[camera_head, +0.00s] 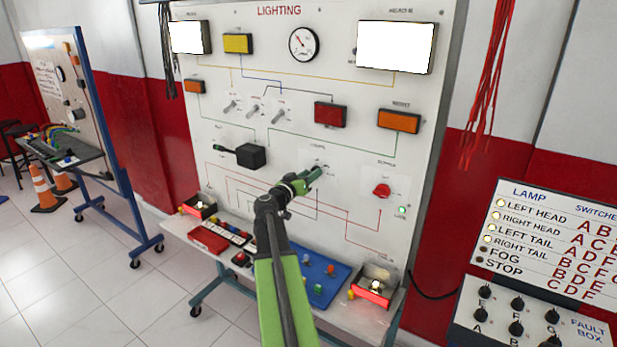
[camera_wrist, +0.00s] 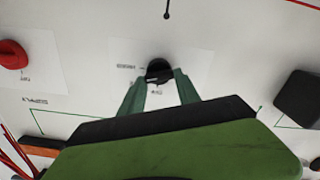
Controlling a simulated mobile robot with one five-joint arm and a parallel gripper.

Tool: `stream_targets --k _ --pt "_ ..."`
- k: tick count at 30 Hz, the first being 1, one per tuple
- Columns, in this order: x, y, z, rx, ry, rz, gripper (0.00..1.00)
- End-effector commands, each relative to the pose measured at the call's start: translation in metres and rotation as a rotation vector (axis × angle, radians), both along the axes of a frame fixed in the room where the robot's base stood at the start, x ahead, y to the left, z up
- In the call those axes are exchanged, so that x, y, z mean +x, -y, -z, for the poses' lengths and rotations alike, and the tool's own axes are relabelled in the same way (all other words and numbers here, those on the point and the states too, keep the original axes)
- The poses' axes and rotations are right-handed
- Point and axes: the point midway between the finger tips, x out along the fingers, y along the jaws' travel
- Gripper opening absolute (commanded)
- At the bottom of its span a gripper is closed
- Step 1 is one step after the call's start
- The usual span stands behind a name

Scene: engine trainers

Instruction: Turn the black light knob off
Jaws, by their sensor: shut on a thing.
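The black light knob (camera_wrist: 159,69) is on a white plate on the panel, in the upper middle of the wrist view. My gripper (camera_wrist: 160,81) has its two green fingers on either side of the knob and is shut on it. In the head view my gripper (camera_head: 315,174) reaches the middle of the white LIGHTING board (camera_head: 290,180), just below a small label. The knob is hidden behind the fingers there. I cannot read the knob's setting clearly.
A red knob (camera_head: 381,190) is to the right on the board, with a lit green lamp (camera_head: 403,211) nearby. A black box (camera_head: 251,155) with a green-tipped lever sticks out at the left. Two white lamps (camera_head: 396,47) are lit at the top. A blue tray (camera_head: 335,293) lies below.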

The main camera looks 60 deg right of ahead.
Motion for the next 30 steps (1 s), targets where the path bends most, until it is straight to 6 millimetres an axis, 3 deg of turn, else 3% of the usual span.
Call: stream_targets --k 30 --pt "0.0019 0.0015 0.0026 0.006 -0.947 0.006 0.00"
